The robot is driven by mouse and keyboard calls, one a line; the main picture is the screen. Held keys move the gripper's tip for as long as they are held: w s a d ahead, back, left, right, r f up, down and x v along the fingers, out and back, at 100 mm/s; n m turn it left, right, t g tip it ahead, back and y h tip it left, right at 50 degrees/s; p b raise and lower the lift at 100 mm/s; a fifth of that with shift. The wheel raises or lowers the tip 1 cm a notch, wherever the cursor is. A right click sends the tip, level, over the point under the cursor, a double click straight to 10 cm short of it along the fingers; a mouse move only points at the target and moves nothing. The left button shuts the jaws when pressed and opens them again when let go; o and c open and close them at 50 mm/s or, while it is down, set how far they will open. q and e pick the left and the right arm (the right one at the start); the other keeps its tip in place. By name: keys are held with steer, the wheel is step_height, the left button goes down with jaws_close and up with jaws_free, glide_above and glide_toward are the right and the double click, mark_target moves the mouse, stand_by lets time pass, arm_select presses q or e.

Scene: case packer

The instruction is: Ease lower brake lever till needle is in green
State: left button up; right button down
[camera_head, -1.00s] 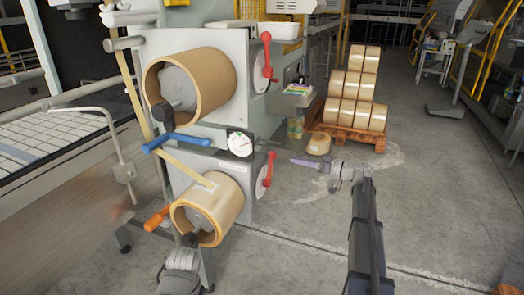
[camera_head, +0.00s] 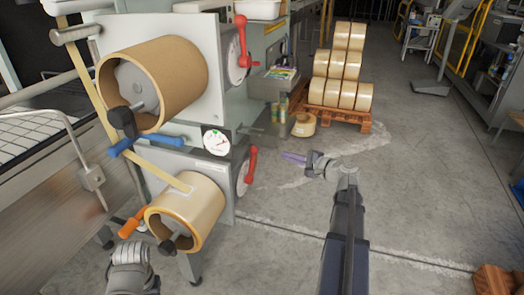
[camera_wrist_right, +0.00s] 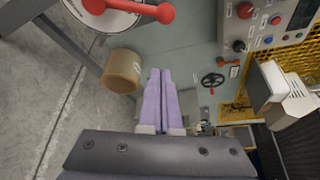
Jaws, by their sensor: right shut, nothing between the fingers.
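The lower brake lever (camera_head: 251,165) is red and stands upright on a pale disc at the lower right of the machine. The round white gauge (camera_head: 216,141) is left of and above it; its needle is too small to read surely. My right gripper (camera_head: 285,155), with purple fingers, is shut and empty, to the right of the lever and apart from it. In the right wrist view the shut fingers (camera_wrist_right: 160,72) point up the picture, below a red lever (camera_wrist_right: 150,11). A grey part of my left arm shows at the bottom left; its fingers cannot be made out.
An upper red lever (camera_head: 241,42) is above the gauge. The upper tape roll (camera_head: 185,75) and lower tape roll (camera_head: 200,205) jut from the machine, beside blue (camera_head: 120,147) and orange handles (camera_head: 133,222). A loose roll (camera_head: 304,125) and a loaded pallet (camera_head: 350,119) stand behind.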

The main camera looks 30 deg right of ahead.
mark_target(252, 164)
steer(key=b+x, duration=0.2)
steer(key=x, duration=0.8)
steer(key=a, duration=0.1)
steer(key=s+a+r+p, duration=0.1)
steer(key=s+a+p, duration=0.1)
steer(key=shift+r, duration=0.3)
steer(key=shift+s+a+r, duration=0.1)
